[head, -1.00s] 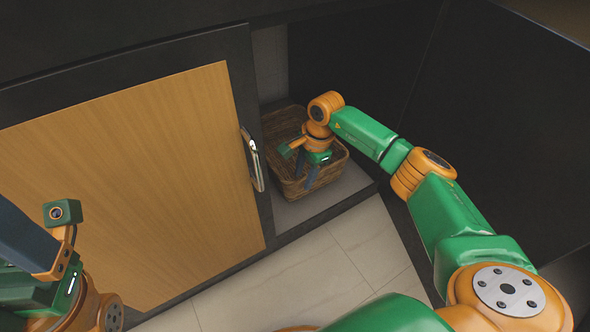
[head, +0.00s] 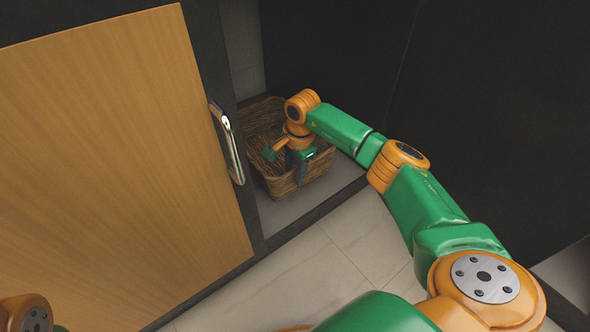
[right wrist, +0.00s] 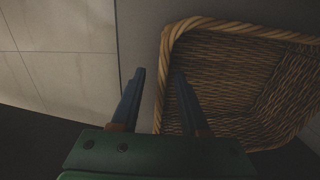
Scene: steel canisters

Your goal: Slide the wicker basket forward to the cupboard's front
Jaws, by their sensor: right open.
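The brown wicker basket (head: 262,117) stands inside the open cupboard, on its pale floor, a little behind the dark front edge (head: 318,212). My right gripper (head: 301,178) reaches down at the basket's front right part. In the right wrist view, the basket (right wrist: 235,70) fills the right side. The open right gripper (right wrist: 160,73) has one finger over the inside of the basket and the other outside, with a rim and wall between them. Neither finger visibly presses on the wicker. My left gripper is out of view.
A wooden door or panel with a dark frame (head: 110,150) and metal handle (head: 227,145) stands to the left of the basket. A dark cupboard wall (head: 500,110) is on the right. The tiled floor (head: 290,280) in front is clear.

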